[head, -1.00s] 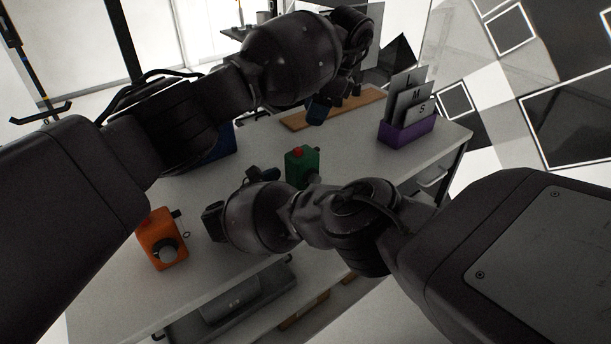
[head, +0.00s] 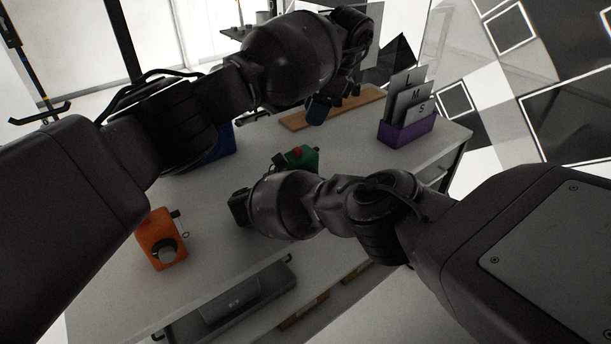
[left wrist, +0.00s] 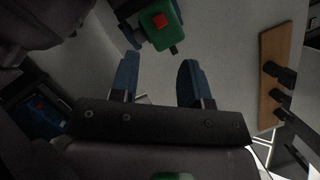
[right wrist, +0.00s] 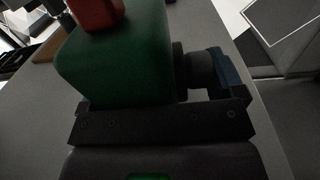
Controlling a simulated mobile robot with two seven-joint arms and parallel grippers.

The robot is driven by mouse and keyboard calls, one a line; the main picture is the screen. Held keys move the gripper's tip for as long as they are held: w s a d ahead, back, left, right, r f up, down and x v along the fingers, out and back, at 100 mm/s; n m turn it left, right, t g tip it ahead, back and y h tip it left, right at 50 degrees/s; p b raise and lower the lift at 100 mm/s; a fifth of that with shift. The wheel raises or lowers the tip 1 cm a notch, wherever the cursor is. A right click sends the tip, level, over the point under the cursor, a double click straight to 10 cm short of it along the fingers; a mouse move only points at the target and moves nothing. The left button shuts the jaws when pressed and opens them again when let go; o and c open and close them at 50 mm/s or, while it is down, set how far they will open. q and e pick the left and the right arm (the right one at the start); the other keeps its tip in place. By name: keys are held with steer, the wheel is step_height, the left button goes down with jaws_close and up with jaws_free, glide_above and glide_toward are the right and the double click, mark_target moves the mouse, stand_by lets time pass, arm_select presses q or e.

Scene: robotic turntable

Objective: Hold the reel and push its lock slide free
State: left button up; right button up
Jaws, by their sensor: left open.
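A green box-shaped reel (head: 314,156) with a red slide or button (head: 297,153) on top stands on the table, partly hidden behind my right arm. In the left wrist view the green body (left wrist: 170,34) and red part (left wrist: 160,21) lie beyond the fingers. My left gripper (left wrist: 157,78) is open and empty, above the table. My right gripper (right wrist: 160,90) is at the reel: the green body (right wrist: 115,60) fills most of the space before its palm. One blue finger (right wrist: 228,70) is at a dark round knob (right wrist: 198,70); the other finger is hidden, so grip is unclear.
An orange box (head: 160,240) with a round knob stands at the table's front left. A purple holder (head: 408,131) with lettered cards is at the right. A wooden board (head: 300,121) lies at the back. A blue bin (head: 218,146) is partly hidden behind my left arm.

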arm_select(q)
steer(key=c, duration=0.4)
steer(key=shift+w+a+f+m+h, duration=0.15)
steer(key=shift+a+m+h, duration=0.2)
steer(key=shift+m, duration=0.55)
jaws_close()
steer(key=m, duration=0.2)
steer(key=a+m+h, duration=0.1)
steer(key=m, duration=0.1)
steer(key=a+m, duration=0.1)
steer(key=shift+a+f+m+t+h, duration=0.15)
steer(key=shift+f+m+t+h, duration=0.15)
steer(key=shift+m+h, duration=0.1)
steer(key=s+a+r+m+t+h, duration=0.2)
steer(key=s+a+m+h, duration=0.3)
steer(key=m, duration=1.5)
steer(key=shift+s+a+r+m, duration=0.15)
steer(key=shift+s+a+m, duration=0.25)
steer(key=shift+s+a, duration=1.15)
steer(key=shift+w+a, duration=0.55)
